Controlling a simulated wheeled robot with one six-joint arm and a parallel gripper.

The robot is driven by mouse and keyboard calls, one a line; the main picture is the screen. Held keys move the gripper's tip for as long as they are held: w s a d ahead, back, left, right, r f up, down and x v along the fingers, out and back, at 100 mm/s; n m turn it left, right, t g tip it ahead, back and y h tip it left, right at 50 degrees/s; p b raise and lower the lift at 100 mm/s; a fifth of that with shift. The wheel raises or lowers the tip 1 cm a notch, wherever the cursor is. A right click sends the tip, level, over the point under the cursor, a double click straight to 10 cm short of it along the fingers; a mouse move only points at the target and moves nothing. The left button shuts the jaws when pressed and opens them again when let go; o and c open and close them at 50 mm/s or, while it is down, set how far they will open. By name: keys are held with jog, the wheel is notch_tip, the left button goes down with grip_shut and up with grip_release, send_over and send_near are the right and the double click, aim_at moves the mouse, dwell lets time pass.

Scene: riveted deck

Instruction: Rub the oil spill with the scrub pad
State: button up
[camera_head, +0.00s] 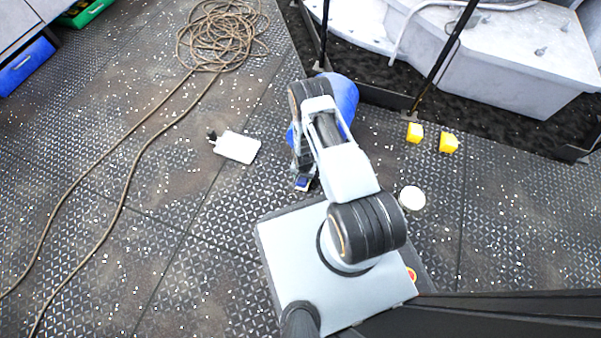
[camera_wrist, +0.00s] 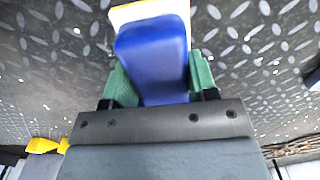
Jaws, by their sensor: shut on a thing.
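The scrub pad (camera_wrist: 152,50) has a blue grip on a pale, cream-coloured base. My gripper (camera_wrist: 161,80) has green fingers, shut on both sides of the blue grip. In the head view the scrub pad (camera_head: 302,184) shows small and low by the deck, just beyond my base. My arm hides part of my gripper there. I cannot tell whether the pad touches the deck. No oil spill can be clearly made out in either view; the deck has only dull brownish patches, and my arm covers some of it.
A white flat thing (camera_head: 237,147) lies left of my arm. A rope coil (camera_head: 222,35) trails down the left. A blue object (camera_head: 343,92) is partly behind my arm. A white round thing (camera_head: 411,198) and two yellow blocks (camera_head: 415,132) (camera_head: 449,142) are right. Deck at left is mostly clear.

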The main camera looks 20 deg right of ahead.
jog(key=shift+s+d+r+p, duration=0.1)
jog(key=shift+d+r+p, duration=0.1)
jog(key=shift+r+p, duration=1.6)
jog(key=shift+r, duration=0.85)
